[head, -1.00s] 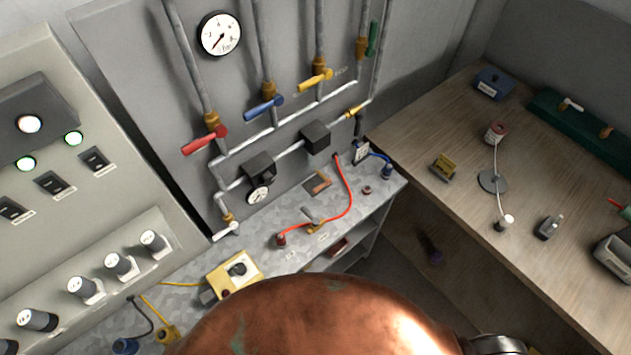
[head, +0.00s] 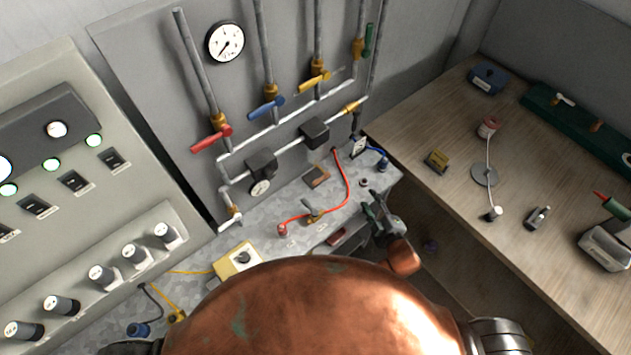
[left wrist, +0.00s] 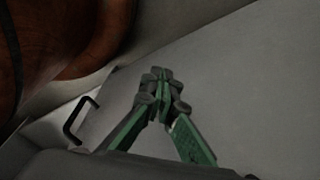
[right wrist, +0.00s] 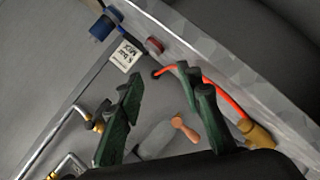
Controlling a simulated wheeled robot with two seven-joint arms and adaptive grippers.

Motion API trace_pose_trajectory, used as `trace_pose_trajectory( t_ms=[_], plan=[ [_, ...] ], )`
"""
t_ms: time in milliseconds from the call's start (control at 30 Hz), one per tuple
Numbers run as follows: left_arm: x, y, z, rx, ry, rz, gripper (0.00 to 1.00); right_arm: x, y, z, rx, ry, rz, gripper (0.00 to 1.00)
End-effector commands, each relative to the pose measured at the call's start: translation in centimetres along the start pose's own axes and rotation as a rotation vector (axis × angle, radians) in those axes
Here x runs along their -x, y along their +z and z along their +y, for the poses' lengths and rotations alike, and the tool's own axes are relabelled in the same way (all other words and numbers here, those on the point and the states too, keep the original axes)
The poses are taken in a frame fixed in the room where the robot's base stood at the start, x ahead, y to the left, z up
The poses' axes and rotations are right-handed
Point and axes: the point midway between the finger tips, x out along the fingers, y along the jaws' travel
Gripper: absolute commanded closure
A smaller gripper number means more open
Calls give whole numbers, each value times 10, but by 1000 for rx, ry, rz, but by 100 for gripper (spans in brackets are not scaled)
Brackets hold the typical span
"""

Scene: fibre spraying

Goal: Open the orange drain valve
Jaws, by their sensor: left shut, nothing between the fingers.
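The orange-yellow lever handle (head: 313,81) sits on a vertical wall pipe, between the blue lever (head: 266,108) and the green lever (head: 369,40); it is the closest to orange among the wall valves. The red lever (head: 211,139) is at the left of the row. My right gripper (head: 380,208) is low over the front right edge of the metal bench, well below and apart from the levers. The right wrist view shows its green fingers (right wrist: 160,84) open and empty. My left gripper (left wrist: 162,80) is shut and empty in the left wrist view, near a plain grey surface.
A red cable (head: 347,190) crosses the metal bench beside an orange-handled item (head: 317,178). A yellow box (head: 238,261) stands at the bench's left. A wooden table (head: 460,190) with small items is at right. A control cabinet (head: 90,215) fills the left side.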

Motion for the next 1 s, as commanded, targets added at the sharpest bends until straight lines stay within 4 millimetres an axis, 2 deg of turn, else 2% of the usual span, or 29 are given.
trace_pose_trajectory(
  t_ms=[133,300,600,767,1000],
  plan=[
    [0,11,1,2,1,-13,100,-12,-25,-2,121,39,94,67],
    [0,13,1,2,1,-17,100,-21,-60,-7,278,98,224,67],
    [0,11,0,1,0,-14,100,-21,-125,-29,562,228,478,67],
    [1,8,-1,0,-1,-10,100,-22,-139,-33,613,257,528,67],
    [7,6,-2,-1,-1,-8,100,-50,-160,-30,614,260,531,67]
  ],
)
